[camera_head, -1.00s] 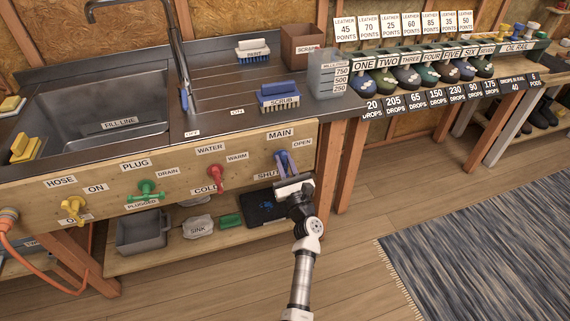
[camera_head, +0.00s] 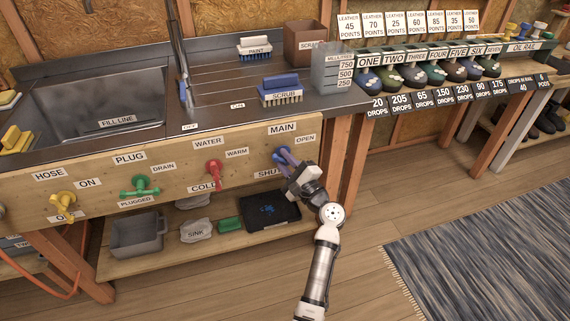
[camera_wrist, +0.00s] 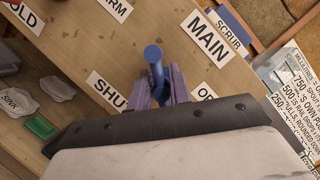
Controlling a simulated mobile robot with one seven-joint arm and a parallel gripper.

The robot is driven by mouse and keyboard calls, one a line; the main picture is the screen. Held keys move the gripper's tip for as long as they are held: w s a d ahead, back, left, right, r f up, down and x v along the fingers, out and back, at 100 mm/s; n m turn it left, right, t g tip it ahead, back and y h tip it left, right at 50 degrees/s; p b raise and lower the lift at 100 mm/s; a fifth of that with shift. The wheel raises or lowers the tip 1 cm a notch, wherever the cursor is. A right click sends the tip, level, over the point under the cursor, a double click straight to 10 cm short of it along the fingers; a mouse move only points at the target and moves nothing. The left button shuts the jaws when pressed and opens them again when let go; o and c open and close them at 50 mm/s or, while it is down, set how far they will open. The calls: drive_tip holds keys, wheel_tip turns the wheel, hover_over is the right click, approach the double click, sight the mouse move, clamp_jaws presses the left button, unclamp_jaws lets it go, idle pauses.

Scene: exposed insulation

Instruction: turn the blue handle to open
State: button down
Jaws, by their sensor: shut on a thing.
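The blue handle (camera_head: 280,154) is on the wooden panel below the MAIN label (camera_head: 282,129), with OPEN (camera_head: 306,139) to its upper right and SHUT (camera_head: 268,174) to its lower left. My gripper (camera_head: 290,160) reaches it from the lower right, its purple fingers slanting up to the handle. In the wrist view the blue handle (camera_wrist: 154,62) shows its round top, and its lever runs down between the two fingers of my gripper (camera_wrist: 160,88). The fingers are shut on the lever, which lies between the SHUT and OPEN labels. The lever's lower end is partly hidden.
A red handle (camera_head: 214,173), a green handle (camera_head: 140,185) and a yellow handle (camera_head: 63,204) are on the same panel to the left. A lower shelf holds a grey bin (camera_head: 137,236) and a black tray (camera_head: 270,212). The floor at the right is open, with a rug (camera_head: 490,250).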

drive_tip(key=n+g, duration=0.1)
drive_tip(key=n, duration=0.1)
drive_tip(key=n+b, duration=0.1)
drive_tip(key=n, duration=0.2)
drive_tip(key=shift+f+g, duration=0.2)
drive_tip(key=shift+g, duration=0.2)
drive_tip(key=c, duration=1.4)
unclamp_jaws()
drive_tip(key=shift+s, duration=0.1)
drive_tip(key=r+b+v, duration=0.1)
drive_tip(key=v, duration=1.2)
drive_tip(key=shift+s+d+f+b, duration=0.2)
drive_tip(key=shift+s+f+b, duration=0.1)
drive_tip(key=shift+f+b, duration=0.1)
